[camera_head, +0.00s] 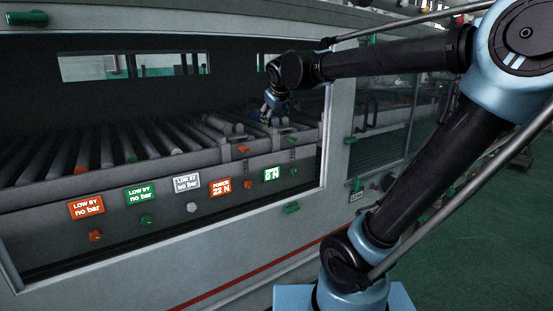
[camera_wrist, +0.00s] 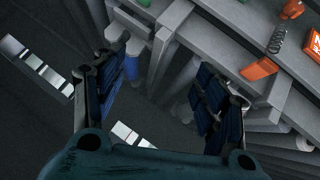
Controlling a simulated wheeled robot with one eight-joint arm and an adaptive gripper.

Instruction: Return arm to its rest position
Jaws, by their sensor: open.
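My arm reaches from the right through the opening of the machine. My gripper (camera_head: 272,108) is inside, just above the right part of the roller conveyor (camera_head: 170,137). In the wrist view, my gripper (camera_wrist: 160,62) has its two blue-padded fingers spread wide apart, with nothing held between them. A small blue cylindrical part (camera_wrist: 132,66) shows beside the left finger; I cannot tell what it is.
The window frame (camera_head: 325,135) stands close around my forearm's path. The front panel carries an orange sign (camera_head: 86,207), a green sign (camera_head: 141,194) and several knobs. Dark rollers lie left of my gripper. Green floor (camera_head: 480,235) is open at the right.

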